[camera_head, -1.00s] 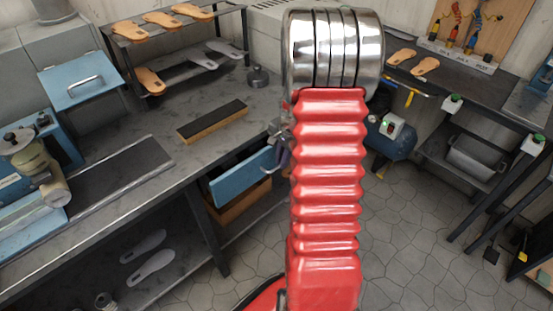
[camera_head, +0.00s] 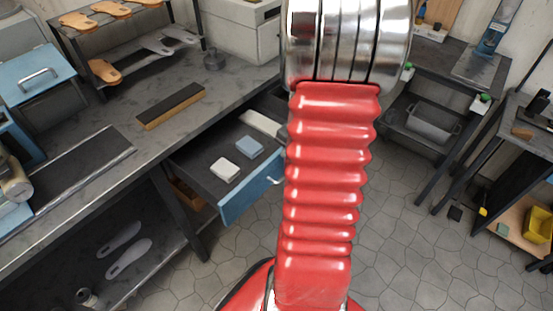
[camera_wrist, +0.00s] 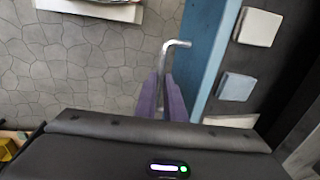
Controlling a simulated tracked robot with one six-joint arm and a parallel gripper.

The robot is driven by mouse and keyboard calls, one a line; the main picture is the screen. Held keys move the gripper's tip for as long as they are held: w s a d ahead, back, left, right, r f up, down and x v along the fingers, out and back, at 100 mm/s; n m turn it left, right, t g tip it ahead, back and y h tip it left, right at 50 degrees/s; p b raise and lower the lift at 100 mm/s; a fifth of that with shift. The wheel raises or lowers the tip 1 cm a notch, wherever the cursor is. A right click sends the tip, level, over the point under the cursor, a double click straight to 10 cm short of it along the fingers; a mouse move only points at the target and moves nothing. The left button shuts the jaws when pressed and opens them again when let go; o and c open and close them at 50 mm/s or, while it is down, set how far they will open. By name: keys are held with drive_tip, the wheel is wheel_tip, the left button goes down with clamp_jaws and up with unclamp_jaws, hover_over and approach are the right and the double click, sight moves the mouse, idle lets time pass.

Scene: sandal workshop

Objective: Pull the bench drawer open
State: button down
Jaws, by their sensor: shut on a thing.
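The bench drawer (camera_head: 233,208) is pulled out from under the workbench, its blue front facing the open floor. Inside lie a white block (camera_head: 224,170), a blue-grey block (camera_head: 249,147) and a pale item at the far side, partly hidden by my arm. The drawer's metal handle (camera_head: 273,182) shows at the front's right part; the wrist view shows the handle (camera_wrist: 177,43) too. My gripper (camera_wrist: 162,98) has its purple fingers closed around the handle, beside the blue drawer front (camera_wrist: 207,50). In the head view my red arm hides the gripper.
The grey workbench (camera_head: 105,165) carries a long dark-topped wooden block (camera_head: 171,106) and a shoe rack (camera_head: 120,52). Shoe-shaped pieces lie on the shelf below. Clear stone floor (camera_head: 400,240) lies right of the drawer. More benches stand at right.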

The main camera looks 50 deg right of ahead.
drive_tip(key=shift+s+d, duration=0.1)
drive_tip(key=shift+s, duration=0.75)
drive_tip(key=c, duration=2.1)
unclamp_jaws()
drive_tip(key=r, duration=0.4)
drive_tip(key=s+r, duration=0.1)
drive_tip(key=r, duration=0.4)
drive_tip(key=s+r, duration=0.1)
drive_tip(key=r, duration=0.3)
drive_tip(key=shift+s+r, duration=0.2)
drive_tip(key=shift+r, duration=0.05)
